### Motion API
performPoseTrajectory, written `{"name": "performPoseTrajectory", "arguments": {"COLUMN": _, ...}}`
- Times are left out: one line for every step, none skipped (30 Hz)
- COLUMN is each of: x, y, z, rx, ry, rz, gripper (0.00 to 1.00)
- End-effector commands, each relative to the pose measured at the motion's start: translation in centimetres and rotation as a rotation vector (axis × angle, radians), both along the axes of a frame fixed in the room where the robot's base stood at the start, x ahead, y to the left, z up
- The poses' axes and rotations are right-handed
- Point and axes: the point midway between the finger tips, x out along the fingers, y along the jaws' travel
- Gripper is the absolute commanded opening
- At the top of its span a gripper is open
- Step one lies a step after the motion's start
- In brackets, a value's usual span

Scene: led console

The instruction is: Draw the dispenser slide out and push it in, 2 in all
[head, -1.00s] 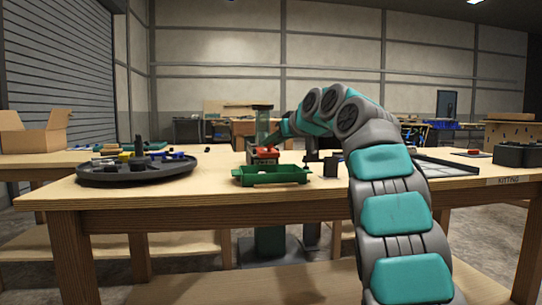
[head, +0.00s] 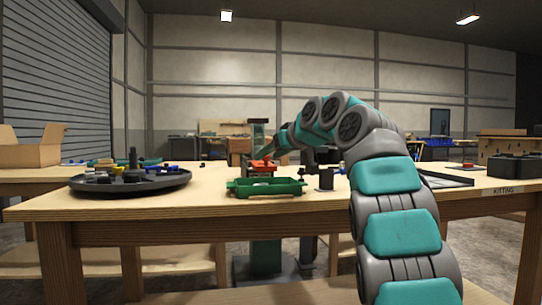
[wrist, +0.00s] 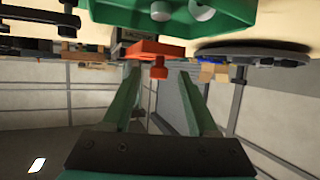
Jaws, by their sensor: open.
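A dark round tray (head: 130,185) with small coloured parts stands at the left. A flat framed panel (head: 445,182) and a dark box (head: 514,166) are at the right. The table front between is clear.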

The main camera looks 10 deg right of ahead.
Motion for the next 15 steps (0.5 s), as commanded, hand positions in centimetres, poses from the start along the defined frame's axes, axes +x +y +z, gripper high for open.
{"name": "performPoseTrajectory", "arguments": {"x": 0.0, "y": 0.0, "z": 0.0, "rx": 0.000, "ry": 0.000, "rz": 0.000, "gripper": 0.59}}
{"name": "performPoseTrajectory", "arguments": {"x": 0.0, "y": 0.0, "z": 0.0, "rx": 0.000, "ry": 0.000, "rz": 0.000, "gripper": 0.59}}
{"name": "performPoseTrajectory", "arguments": {"x": 0.0, "y": 0.0, "z": 0.0, "rx": 0.000, "ry": 0.000, "rz": 0.000, "gripper": 0.59}}
{"name": "performPoseTrajectory", "arguments": {"x": 0.0, "y": 0.0, "z": 0.0, "rx": 0.000, "ry": -0.001, "rz": 0.000, "gripper": 0.59}}
{"name": "performPoseTrajectory", "arguments": {"x": -0.1, "y": -0.1, "z": 0.1, "rx": 0.000, "ry": 0.000, "rz": 0.000, "gripper": 0.59}}
{"name": "performPoseTrajectory", "arguments": {"x": -0.2, "y": -0.1, "z": 0.1, "rx": 0.000, "ry": -0.001, "rz": 0.000, "gripper": 0.59}}
{"name": "performPoseTrajectory", "arguments": {"x": -0.3, "y": -0.1, "z": 0.2, "rx": 0.000, "ry": -0.001, "rz": -0.001, "gripper": 0.59}}
{"name": "performPoseTrajectory", "arguments": {"x": -0.5, "y": -0.2, "z": 0.3, "rx": 0.000, "ry": -0.001, "rz": -0.001, "gripper": 0.59}}
{"name": "performPoseTrajectory", "arguments": {"x": -0.8, "y": -0.3, "z": 0.4, "rx": 0.000, "ry": -0.001, "rz": -0.001, "gripper": 0.59}}
{"name": "performPoseTrajectory", "arguments": {"x": -1.0, "y": -0.4, "z": 0.5, "rx": -0.001, "ry": -0.001, "rz": -0.001, "gripper": 0.59}}
{"name": "performPoseTrajectory", "arguments": {"x": -1.3, "y": -0.5, "z": 0.6, "rx": -0.001, "ry": -0.001, "rz": -0.001, "gripper": 0.59}}
{"name": "performPoseTrajectory", "arguments": {"x": -1.8, "y": -0.6, "z": 0.8, "rx": 0.000, "ry": -0.002, "rz": -0.001, "gripper": 0.59}}
{"name": "performPoseTrajectory", "arguments": {"x": -2.1, "y": -0.8, "z": 1.0, "rx": 0.000, "ry": -0.002, "rz": -0.001, "gripper": 0.59}}
{"name": "performPoseTrajectory", "arguments": {"x": -2.5, "y": -0.9, "z": 1.1, "rx": 0.001, "ry": -0.003, "rz": 0.000, "gripper": 0.59}}
{"name": "performPoseTrajectory", "arguments": {"x": -3.1, "y": -1.2, "z": 1.4, "rx": 0.002, "ry": -0.003, "rz": -0.001, "gripper": 0.59}}
